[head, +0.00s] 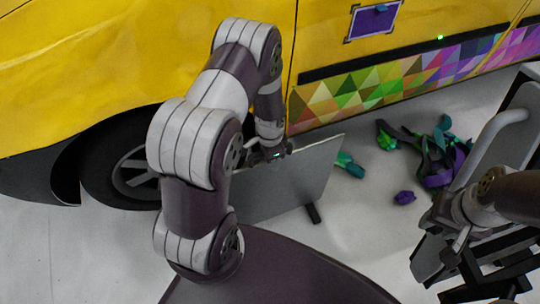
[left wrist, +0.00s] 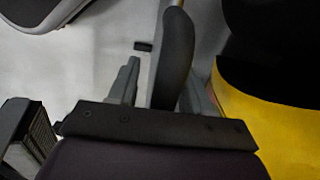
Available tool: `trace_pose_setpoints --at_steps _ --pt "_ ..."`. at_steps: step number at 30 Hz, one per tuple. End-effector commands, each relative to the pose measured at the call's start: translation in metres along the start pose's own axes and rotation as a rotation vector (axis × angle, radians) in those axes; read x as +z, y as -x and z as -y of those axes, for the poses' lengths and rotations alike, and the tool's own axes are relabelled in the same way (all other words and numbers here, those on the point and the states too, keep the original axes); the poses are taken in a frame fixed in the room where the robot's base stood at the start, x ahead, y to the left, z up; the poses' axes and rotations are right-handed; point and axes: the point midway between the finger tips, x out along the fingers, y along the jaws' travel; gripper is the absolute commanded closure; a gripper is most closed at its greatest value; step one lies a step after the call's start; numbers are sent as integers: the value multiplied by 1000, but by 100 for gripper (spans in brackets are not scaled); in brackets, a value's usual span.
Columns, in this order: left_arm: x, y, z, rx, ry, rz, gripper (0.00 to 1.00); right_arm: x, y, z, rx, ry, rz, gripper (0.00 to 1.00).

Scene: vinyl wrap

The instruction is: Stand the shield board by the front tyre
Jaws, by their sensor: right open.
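The shield board (head: 290,185) is a flat grey panel, upright and slightly tilted, beside the yellow car, to the right of the front tyre (head: 118,165). A dark foot (head: 313,213) shows at its lower edge. My left gripper (head: 268,153) is at the board's upper edge; my own arm hides part of the board and tyre. In the left wrist view the board's dark edge (left wrist: 173,60) lies between my left fingers (left wrist: 160,88), with a gap visible on the left side. Whether they grip it is unclear. My right gripper (head: 437,255) is open at the lower right, away from the board.
The yellow car (head: 200,50) with a coloured triangle strip (head: 390,85) fills the back. Purple and green scraps (head: 440,155) lie on the floor right of the board. A dark frame (head: 490,270) stands at lower right. Pale floor between board and scraps is mostly clear.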

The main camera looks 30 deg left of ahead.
Motion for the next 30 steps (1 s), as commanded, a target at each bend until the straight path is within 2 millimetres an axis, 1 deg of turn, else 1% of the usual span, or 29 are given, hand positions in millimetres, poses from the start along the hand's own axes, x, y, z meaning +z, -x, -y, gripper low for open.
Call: trace_pose_setpoints --at_steps 4,6,8,12,15,18,23,26,27,30 --pt "0 2 0 0 0 0 51 0 1 0 0 0 0 57" --pt "0 9 0 -1 0 -1 51 0 4 0 0 0 0 57" --pt "-1 22 1 -3 0 -3 51 -1 9 0 0 0 0 57" --pt "-1 61 1 -3 0 -3 51 -3 22 0 0 0 0 57" --pt "-1 86 1 -3 0 -3 51 -3 28 0 0 0 0 57" --pt "0 106 0 -2 0 -2 51 -4 33 0 0 0 0 57" --pt "-1 127 -2 -4 19 -4 51 -4 35 0 0 0 0 57" --pt "-2 166 -19 -23 161 -27 51 -4 35 0 0 0 0 57" --pt "0 184 -32 -31 247 -41 51 -4 35 0 0 0 0 57" --pt "12 221 -64 -42 459 -79 51 -4 34 0 0 0 0 57"
